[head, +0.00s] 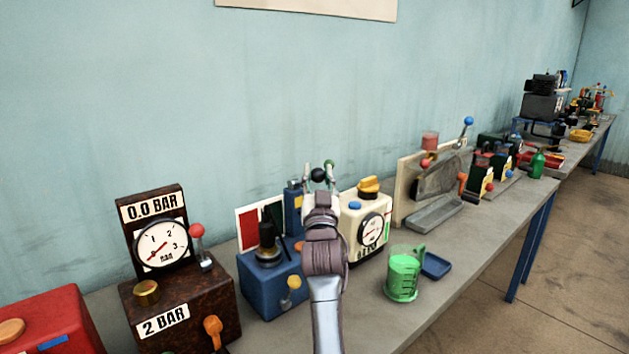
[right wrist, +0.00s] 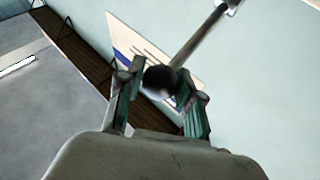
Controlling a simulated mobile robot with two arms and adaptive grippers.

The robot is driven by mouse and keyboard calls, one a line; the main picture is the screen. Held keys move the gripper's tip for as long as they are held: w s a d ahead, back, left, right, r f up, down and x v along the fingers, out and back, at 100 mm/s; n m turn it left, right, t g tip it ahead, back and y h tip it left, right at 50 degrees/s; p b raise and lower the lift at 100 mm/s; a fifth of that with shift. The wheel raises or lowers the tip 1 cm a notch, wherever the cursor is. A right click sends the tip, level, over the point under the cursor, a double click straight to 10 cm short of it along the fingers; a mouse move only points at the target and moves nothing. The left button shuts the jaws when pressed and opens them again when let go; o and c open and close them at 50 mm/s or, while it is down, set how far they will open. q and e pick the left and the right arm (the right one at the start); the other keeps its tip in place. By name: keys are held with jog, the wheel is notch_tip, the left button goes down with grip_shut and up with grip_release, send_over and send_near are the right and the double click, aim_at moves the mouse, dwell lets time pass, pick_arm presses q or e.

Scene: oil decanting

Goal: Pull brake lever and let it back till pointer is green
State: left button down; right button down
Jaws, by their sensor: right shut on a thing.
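My right gripper (head: 319,175) is shut on the black ball knob (head: 318,174) of a lever, above the cream machine. In the right wrist view, the fingers (right wrist: 161,90) stand on either side of the black knob, and a grey lever rod (right wrist: 200,38) runs from it to the upper right. The cream machine (head: 356,211) has a yellow cap, a blue button and a round white dial (head: 373,230) with a red pointer and a green strip beside it. The pointer's exact reading is too small to tell. My wrist hides the machine's left part and the lever's base. My left gripper is out of view.
A blue box (head: 270,287) with a black post stands close left of my wrist. A green-filled jug (head: 404,275) and blue tray (head: 436,265) are at the right front. A brown gauge box (head: 185,310) is farther left. Other devices line the table (head: 480,235) toward the back right.

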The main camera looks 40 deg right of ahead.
jog(key=shift+s+f, duration=0.2)
jog(key=shift+f, duration=0.55)
jog(key=c, duration=0.7)
grip_release()
jog(key=shift+s+d, duration=0.1)
jog(key=shift+d, duration=0.05)
jog(key=shift+c, duration=0.2)
jog(key=shift+r, duration=0.1)
jog(key=shift+r, duration=0.25)
notch_tip(320, 180, up, 10)
jog(key=shift+f, duration=0.25)
